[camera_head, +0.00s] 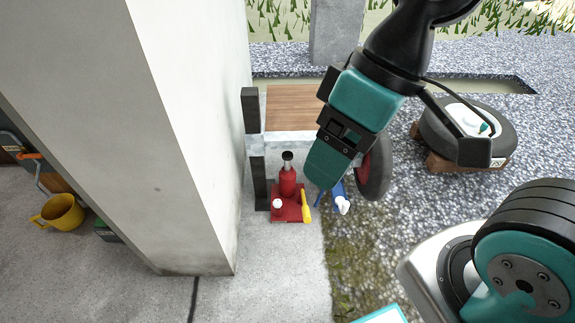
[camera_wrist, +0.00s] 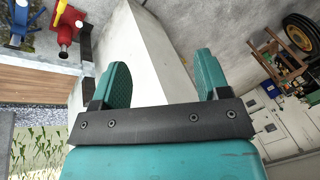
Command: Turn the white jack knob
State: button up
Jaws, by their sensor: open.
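A red jack (camera_head: 289,182) stands on the concrete ground beside the corner of the white wall. A small white knob (camera_head: 277,204) sits low at the front left of its red base. A yellow handle part (camera_head: 306,206) is on the right side of the base. My gripper (camera_head: 320,186) is to the right of the jack and apart from it. In the wrist view my gripper (camera_wrist: 163,72) is open with nothing between its two teal fingers.
A blue tool (camera_head: 341,200) stands right of the jack. The white wall (camera_head: 175,110) stands close on the left. A tyre (camera_head: 437,128) lies at the right. A yellow bucket (camera_head: 62,213) is at the far left.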

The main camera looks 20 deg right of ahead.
aim_at(278, 204)
jog(key=u, duration=0.5)
jog(key=k, duration=1.15)
jog(key=z, duration=0.35)
jog(key=i, duration=1.3)
jog(key=u, duration=0.5)
jog(key=i, duration=0.4)
jog(key=u, duration=0.4)
